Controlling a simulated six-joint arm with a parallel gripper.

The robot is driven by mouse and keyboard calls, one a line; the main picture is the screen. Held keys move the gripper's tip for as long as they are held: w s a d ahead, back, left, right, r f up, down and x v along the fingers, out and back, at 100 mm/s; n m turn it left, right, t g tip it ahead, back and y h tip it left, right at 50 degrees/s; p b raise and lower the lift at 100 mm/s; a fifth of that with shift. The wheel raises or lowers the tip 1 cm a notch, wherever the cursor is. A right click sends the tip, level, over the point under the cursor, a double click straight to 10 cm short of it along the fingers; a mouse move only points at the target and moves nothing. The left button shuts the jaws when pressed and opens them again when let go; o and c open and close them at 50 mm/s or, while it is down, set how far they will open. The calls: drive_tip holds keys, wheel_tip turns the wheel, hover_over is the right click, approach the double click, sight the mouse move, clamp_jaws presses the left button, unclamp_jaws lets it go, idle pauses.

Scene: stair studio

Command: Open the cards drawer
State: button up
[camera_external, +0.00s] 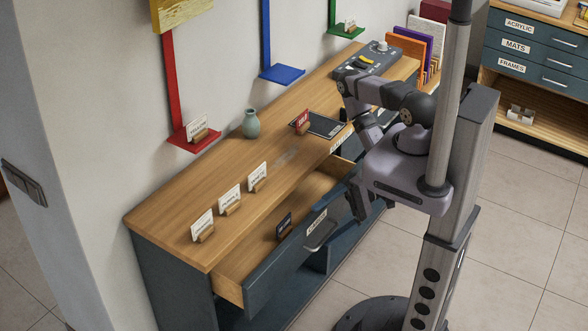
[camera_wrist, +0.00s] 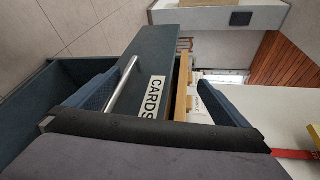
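The cards drawer (camera_external: 262,283) stands pulled out from the counter, its wooden inside showing. Its dark blue-grey front has a bar handle (camera_external: 322,233) and a label. In the wrist view the CARDS label (camera_wrist: 154,97) reads clearly, with the handle (camera_wrist: 122,86) beside it. My gripper (camera_external: 357,198) is at the right end of the drawer front, in front of the counter. In the wrist view its two fingers (camera_wrist: 160,100) are wide apart, with the drawer front appearing between them. The left finger appears close to the handle; I cannot tell whether it touches. Nothing is visibly gripped.
A small dark card in a holder (camera_external: 284,226) stands in the drawer. Open floor (camera_external: 520,190) lies to the right.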

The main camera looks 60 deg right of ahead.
drive_tip(key=shift+t+y, duration=0.5)
drive_tip(key=shift+y, duration=0.1)
drive_tip(key=r, duration=0.2)
drive_tip(key=w+r, duration=0.1)
drive_tip(key=r, duration=0.1)
drive_tip(key=shift+r, duration=0.25)
drive_tip(key=shift+s+d, duration=0.15)
drive_tip(key=shift+c, duration=1.4)
drive_tip(key=shift+s+d+f, duration=0.1)
drive_tip(key=shift+d, duration=0.1)
drive_tip(key=c, duration=0.5)
drive_tip(key=shift+d+f+m+b, duration=0.25)
drive_tip(key=shift+f+m+b, duration=0.25)
drive_tip(key=shift+f+b, duration=0.5)
drive_tip(key=c, duration=0.9)
drive_tip(key=d+f+m+b, duration=0.1)
drive_tip(key=d+f, duration=0.1)
drive_tip(key=d+f+m+g+b, duration=0.1)
drive_tip(key=d+f+b, duration=0.1)
drive_tip(key=d+f+m+h+b, duration=0.1)
drive_tip(key=d+f, duration=0.1)
drive_tip(key=shift+s+d+f+g+b, duration=0.2)
drive_tip(key=shift+s+f+g+b, duration=0.05)
drive_tip(key=shift+f+g+b, duration=0.1)
